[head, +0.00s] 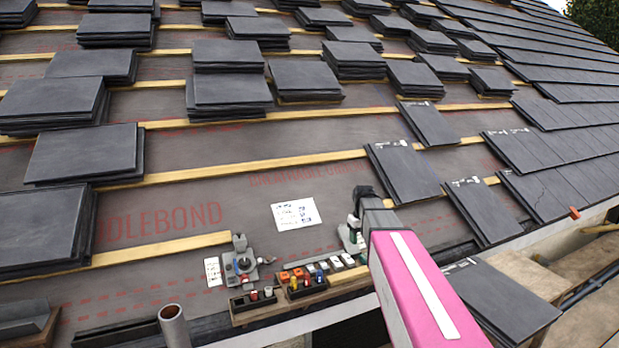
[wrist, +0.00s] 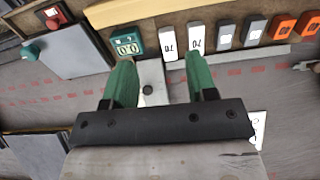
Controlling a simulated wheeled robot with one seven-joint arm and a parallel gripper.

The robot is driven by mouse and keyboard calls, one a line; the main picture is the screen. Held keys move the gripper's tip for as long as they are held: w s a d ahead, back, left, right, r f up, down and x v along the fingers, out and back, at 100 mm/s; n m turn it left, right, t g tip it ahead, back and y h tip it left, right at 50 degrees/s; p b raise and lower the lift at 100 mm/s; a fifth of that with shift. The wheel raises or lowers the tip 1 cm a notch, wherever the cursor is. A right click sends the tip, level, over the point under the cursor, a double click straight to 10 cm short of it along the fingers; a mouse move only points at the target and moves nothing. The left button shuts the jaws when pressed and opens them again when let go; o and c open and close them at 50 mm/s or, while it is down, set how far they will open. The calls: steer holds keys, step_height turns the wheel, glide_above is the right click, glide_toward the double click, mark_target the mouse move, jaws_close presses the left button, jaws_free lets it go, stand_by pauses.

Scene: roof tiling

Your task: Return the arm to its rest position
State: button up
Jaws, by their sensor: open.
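My gripper (head: 352,232) is at the end of my pink arm, low over the roof's lower edge in the head view. In the wrist view its two green fingers (wrist: 162,72) stand apart with a clear gap between them. I see nothing gripped. A pale plate with a dark dot (wrist: 148,88) shows behind the gap; I cannot tell how far below the fingers it is. Just past the fingertips are a green box with a display (wrist: 128,44) and white tags (wrist: 168,44). My arm hides part of the roof edge in the head view.
Stacks of dark slates (head: 230,92) lie on the wooden battens (head: 250,166). Single slates (head: 402,170) lie to the right. Trays of small coloured parts (head: 305,284) and a grey device (head: 243,264) sit left of my gripper. A printed sheet (head: 297,214) lies on bare membrane. A metal pipe (head: 174,326) stands at front left.

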steer(key=s+f+m, duration=0.2)
steer(key=s+f, duration=0.4)
steer(key=s, duration=0.4)
steer(key=s+f+m, duration=0.2)
steer(key=s+f, duration=0.5)
steer(key=s, duration=0.4)
steer(key=shift+a, duration=0.2)
